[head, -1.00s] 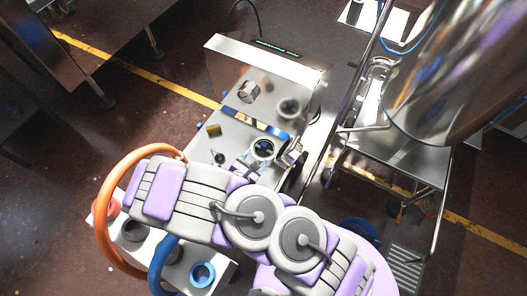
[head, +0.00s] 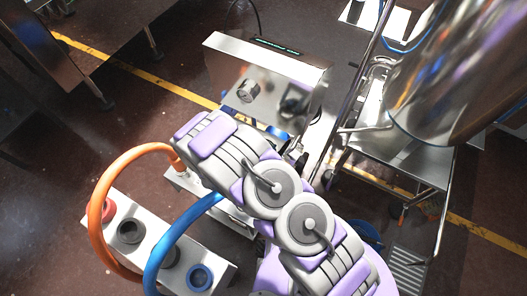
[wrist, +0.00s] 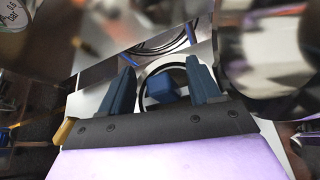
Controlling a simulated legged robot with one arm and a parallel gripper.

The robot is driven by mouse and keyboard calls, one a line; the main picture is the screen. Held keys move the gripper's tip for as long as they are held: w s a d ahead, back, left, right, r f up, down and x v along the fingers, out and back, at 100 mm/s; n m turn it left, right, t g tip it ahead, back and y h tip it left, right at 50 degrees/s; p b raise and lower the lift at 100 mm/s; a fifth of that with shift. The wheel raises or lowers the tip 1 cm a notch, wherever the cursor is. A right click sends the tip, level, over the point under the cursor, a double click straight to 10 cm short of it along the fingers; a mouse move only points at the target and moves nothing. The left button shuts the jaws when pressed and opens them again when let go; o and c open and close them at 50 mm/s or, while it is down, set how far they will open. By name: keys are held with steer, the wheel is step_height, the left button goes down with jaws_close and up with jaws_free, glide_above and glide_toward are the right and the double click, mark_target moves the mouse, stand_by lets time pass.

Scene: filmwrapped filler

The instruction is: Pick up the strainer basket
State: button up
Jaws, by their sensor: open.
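In the wrist view, my gripper (wrist: 160,66) is open, its two dark blue fingers apart with nothing gripped. A round ring (wrist: 146,79) with a blue block-shaped piece (wrist: 162,92) inside it shows between and beyond the fingers. I cannot tell whether this blue piece is the strainer basket or its grip. In the head view, my arm covers the front deck of the steel machine (head: 222,72), so the gripper and the ring are hidden there.
A white box with round ports (head: 130,230) stands at the lower left, with an orange hose (head: 97,205) and a blue hose (head: 172,240). A shiny steel vessel (head: 440,90) and a steel cart (head: 410,165) stand close on the right. Open floor lies left.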

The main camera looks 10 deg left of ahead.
steer(key=shift+c, duration=0.4)
jaws_close()
